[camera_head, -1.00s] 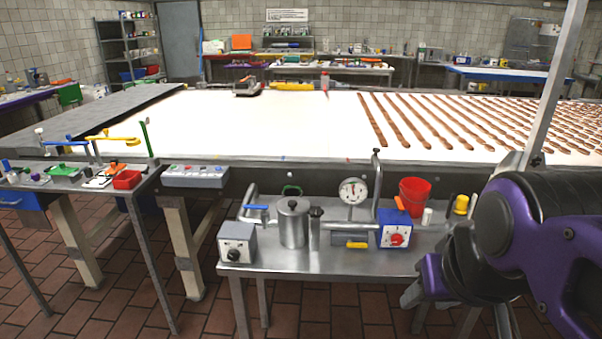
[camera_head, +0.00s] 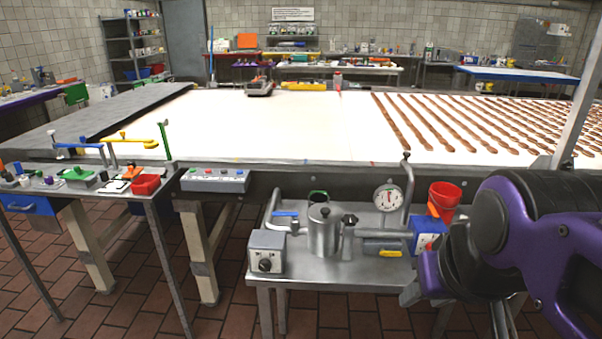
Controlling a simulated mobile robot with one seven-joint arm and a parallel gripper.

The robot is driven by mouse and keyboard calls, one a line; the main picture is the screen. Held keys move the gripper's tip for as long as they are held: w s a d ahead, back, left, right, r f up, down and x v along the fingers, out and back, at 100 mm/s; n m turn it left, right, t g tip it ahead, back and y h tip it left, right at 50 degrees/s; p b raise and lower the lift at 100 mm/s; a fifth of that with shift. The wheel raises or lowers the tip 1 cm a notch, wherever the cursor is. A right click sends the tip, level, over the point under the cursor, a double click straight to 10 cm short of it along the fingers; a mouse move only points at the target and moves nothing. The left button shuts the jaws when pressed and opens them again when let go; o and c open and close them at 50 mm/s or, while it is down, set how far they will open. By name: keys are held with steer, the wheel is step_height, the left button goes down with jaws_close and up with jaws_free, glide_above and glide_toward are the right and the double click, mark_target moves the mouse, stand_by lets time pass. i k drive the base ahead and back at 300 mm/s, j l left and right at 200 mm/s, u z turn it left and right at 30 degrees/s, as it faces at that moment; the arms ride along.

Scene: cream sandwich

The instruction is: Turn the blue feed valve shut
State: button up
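A small blue handle (camera_head: 285,213) sits on a metal pipe at the back left of the steel side table, beside the steel pot (camera_head: 323,232). It lies about level. A longer blue lever (camera_head: 66,147) shows above the left bench; I cannot tell from a label which is the feed valve. My purple and black arm fills the lower right. A grey finger of my gripper (camera_head: 411,294) shows at the table's right front, well to the right of both blue handles. The other finger is hidden, so its opening cannot be told.
A pressure gauge (camera_head: 388,198), a grey knob box (camera_head: 267,252), a blue box (camera_head: 424,241) and a red bucket (camera_head: 444,197) crowd the side table (camera_head: 350,271). Behind is the wide white belt (camera_head: 290,125) with brown strips at right. Tiled floor (camera_head: 135,308) is open at lower left.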

mark_target(295, 214)
steer(key=i+j, duration=0.15)
steer(key=j, duration=0.25)
steer(key=i+j, duration=0.1)
steer(key=j, duration=0.35)
steer(key=i+j+u, duration=0.1)
steer(key=j, duration=0.3)
steer(key=i+j, duration=0.2)
steer(key=j, duration=0.2)
